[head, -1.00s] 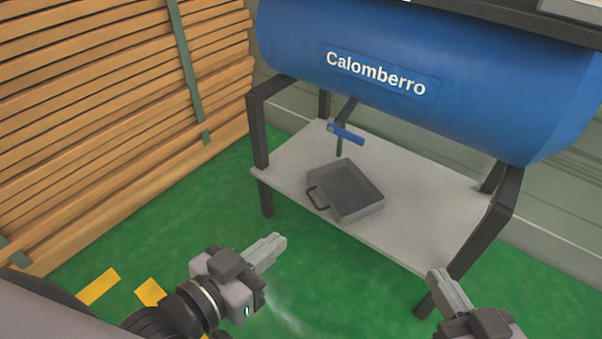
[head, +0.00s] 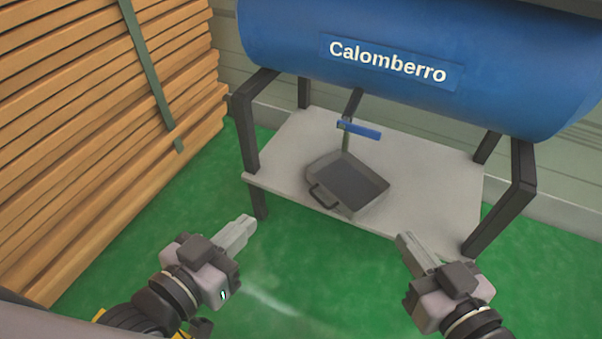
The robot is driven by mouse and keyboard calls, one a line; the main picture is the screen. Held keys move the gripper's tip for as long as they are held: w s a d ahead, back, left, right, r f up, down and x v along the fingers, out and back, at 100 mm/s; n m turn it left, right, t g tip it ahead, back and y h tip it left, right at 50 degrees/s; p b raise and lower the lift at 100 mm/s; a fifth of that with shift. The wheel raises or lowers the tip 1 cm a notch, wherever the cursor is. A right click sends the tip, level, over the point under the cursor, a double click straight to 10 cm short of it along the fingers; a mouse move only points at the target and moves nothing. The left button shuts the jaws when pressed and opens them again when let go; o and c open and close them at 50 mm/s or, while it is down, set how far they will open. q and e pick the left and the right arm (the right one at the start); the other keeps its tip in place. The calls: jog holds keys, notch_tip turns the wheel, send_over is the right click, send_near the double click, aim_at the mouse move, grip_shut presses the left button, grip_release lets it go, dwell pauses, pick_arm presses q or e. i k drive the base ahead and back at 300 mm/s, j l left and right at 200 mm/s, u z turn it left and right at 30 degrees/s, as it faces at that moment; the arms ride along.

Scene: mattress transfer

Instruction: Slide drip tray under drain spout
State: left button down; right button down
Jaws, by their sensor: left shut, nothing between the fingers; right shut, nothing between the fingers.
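The grey drip tray (head: 372,207) sits on the pale shelf under the blue tank (head: 300,30). Its dark handle (head: 322,197) points to the front left. The drain spout (head: 347,138) is a thin dark pipe with a blue lever (head: 362,131), coming down from the tank. Its lower end appears just behind the tray's back edge; I cannot tell whether it is over the tray. My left gripper (head: 250,222) is shut and empty, in front and left of the tray. My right gripper (head: 404,238) is shut and empty, in front and right of it. Neither touches the tray.
The pale shelf (head: 440,180) has bare room right of the tray. Black stand legs (head: 510,208) frame it at both sides. A stack of wooden boards (head: 100,130) stands at the left. The green floor (head: 320,290) between my grippers is clear.

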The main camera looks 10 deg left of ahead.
aim_at(352, 186)
jog(key=i+j, duration=0.1)
jog(key=j, duration=0.4)
jog(key=i+j+z, duration=0.1)
jog(key=j, duration=0.4)
jog(key=i+j+z, duration=0.1)
jog(key=j, duration=0.4)
jog(key=i+j, duration=0.35)
jog(key=i, duration=0.1)
